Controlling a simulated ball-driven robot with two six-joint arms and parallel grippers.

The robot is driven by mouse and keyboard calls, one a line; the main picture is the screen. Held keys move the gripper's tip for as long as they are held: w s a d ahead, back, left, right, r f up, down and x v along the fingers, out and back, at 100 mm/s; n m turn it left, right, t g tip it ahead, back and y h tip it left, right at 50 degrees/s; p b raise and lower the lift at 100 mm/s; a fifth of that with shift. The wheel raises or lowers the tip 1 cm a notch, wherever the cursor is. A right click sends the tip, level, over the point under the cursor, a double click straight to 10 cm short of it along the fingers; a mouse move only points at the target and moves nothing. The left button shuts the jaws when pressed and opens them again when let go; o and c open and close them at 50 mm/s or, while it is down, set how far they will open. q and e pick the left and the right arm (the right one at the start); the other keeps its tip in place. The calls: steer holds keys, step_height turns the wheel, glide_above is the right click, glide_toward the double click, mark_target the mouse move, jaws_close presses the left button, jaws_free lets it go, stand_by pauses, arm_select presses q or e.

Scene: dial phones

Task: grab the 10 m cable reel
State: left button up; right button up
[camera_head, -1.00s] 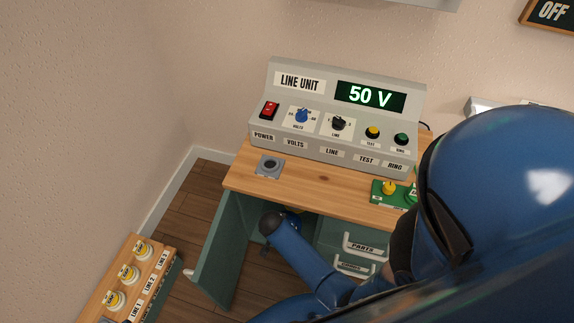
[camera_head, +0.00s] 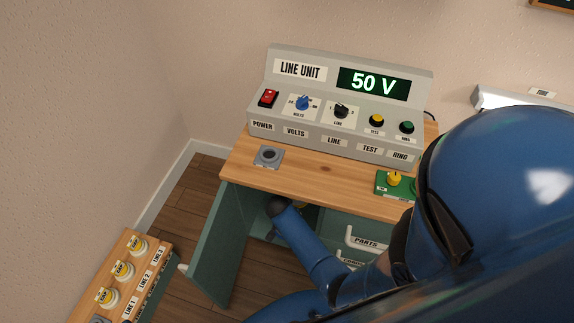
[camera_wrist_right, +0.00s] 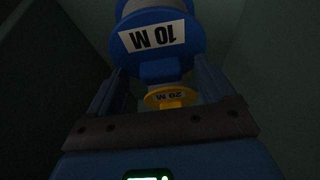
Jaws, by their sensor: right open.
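The 10 m cable reel, blue with a white "10 M" label (camera_wrist_right: 153,37), is right in front of my right gripper (camera_wrist_right: 162,80) in the right wrist view. Its label appears upside down. The gripper is open, one finger on each side of a blue lower part of the reel; I cannot tell whether they touch it. A yellow reel labelled "20 M" (camera_wrist_right: 170,97) shows below it, between the fingers. In the head view my right arm reaches into the open green cabinet under the bench, and its gripper is hidden there. My left gripper is not in view.
The cabinet door (camera_head: 215,245) stands open at the left. The wooden bench top (camera_head: 325,180) overhangs the opening and carries the line unit (camera_head: 335,120), reading 50 V. Drawers (camera_head: 366,241) lie right of the opening. A low stand with yellow-topped items (camera_head: 123,270) is at lower left.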

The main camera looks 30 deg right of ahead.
jaws_close()
steer(key=shift+r, duration=0.1)
stand_by(0.4)
steer(key=shift+r, duration=0.1)
